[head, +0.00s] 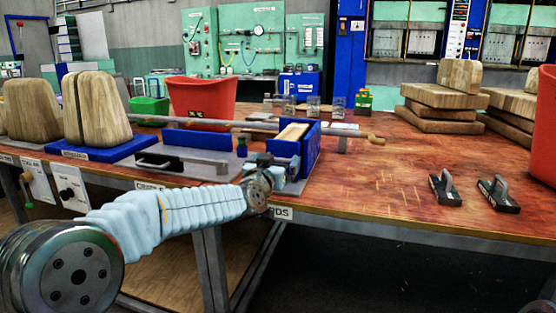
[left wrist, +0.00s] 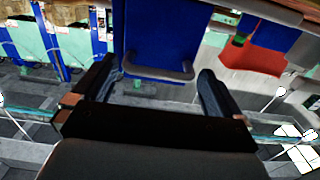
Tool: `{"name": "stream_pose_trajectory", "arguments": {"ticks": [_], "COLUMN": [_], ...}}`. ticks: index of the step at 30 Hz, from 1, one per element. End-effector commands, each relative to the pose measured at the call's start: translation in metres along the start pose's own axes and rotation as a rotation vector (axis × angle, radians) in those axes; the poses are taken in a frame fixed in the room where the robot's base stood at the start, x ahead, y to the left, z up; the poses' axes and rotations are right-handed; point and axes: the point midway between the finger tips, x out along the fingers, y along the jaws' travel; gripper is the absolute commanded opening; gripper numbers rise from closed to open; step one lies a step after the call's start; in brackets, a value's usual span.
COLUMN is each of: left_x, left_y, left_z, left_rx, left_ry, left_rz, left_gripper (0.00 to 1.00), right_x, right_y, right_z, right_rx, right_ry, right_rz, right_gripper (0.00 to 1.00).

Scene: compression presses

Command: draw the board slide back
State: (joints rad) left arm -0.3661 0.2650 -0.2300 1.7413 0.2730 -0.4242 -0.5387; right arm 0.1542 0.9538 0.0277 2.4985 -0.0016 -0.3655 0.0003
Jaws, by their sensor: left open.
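A blue holder (head: 307,150) with pale wooden boards (head: 293,132) stands near the front edge of the bench. My left gripper (head: 266,163) is at its near left side, with the arm reaching in from the lower left. In the left wrist view, a blue panel (left wrist: 160,35) carries a grey bow handle (left wrist: 155,74). The left gripper (left wrist: 160,77) is open, with one finger on each side of this handle. It is not shut on it. Whether the fingers touch the handle cannot be told. In the head view my gripper hides the handle. My right gripper is not in view.
Left of the holder lies a grey plate with a dark handle (head: 155,162). A long metal rod (head: 230,124) runs behind it. A red bin (head: 202,97) stands farther back. Two dark handled blocks (head: 445,189) lie to the right. The bench between is clear.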

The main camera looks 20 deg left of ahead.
Motion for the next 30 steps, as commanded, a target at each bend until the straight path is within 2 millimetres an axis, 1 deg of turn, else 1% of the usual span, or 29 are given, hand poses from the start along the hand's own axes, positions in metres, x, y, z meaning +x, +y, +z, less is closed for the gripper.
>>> {"name": "stream_pose_trajectory", "arguments": {"ticks": [1,3,6,14,17,21,26,27,30], "left_x": [0.006,0.013,0.018,0.019,0.019,0.019,0.018,0.018,0.018], "left_y": [0.0,0.0,0.0,0.0,0.0,0.0,0.0,0.0,0.0], "left_z": [-0.001,-0.001,0.0,0.0,0.0,0.0,0.0,0.0,0.0], "left_rx": [0.0,0.0,0.0,0.0,-0.001,-0.001,-0.001,-0.001,-0.001], "left_ry": [0.0,0.001,0.001,0.001,0.001,0.001,0.0,0.0,0.0], "left_rz": [0.0,0.0,0.0,0.0,0.001,0.0,0.0,0.0,0.0], "left_gripper": [1.0,1.0,1.0,1.0,0.86,0.65,0.4,0.38,0.38], "right_x": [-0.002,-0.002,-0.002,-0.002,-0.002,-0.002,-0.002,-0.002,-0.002], "right_y": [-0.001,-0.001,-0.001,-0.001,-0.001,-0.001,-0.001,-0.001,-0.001], "right_z": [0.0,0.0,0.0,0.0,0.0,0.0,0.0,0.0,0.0], "right_rx": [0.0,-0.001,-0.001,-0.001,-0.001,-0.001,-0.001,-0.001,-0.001], "right_ry": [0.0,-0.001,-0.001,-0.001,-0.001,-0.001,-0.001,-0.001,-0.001], "right_rz": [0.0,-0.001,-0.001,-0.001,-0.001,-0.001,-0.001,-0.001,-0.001], "right_gripper": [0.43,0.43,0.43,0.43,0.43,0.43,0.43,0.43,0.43]}}
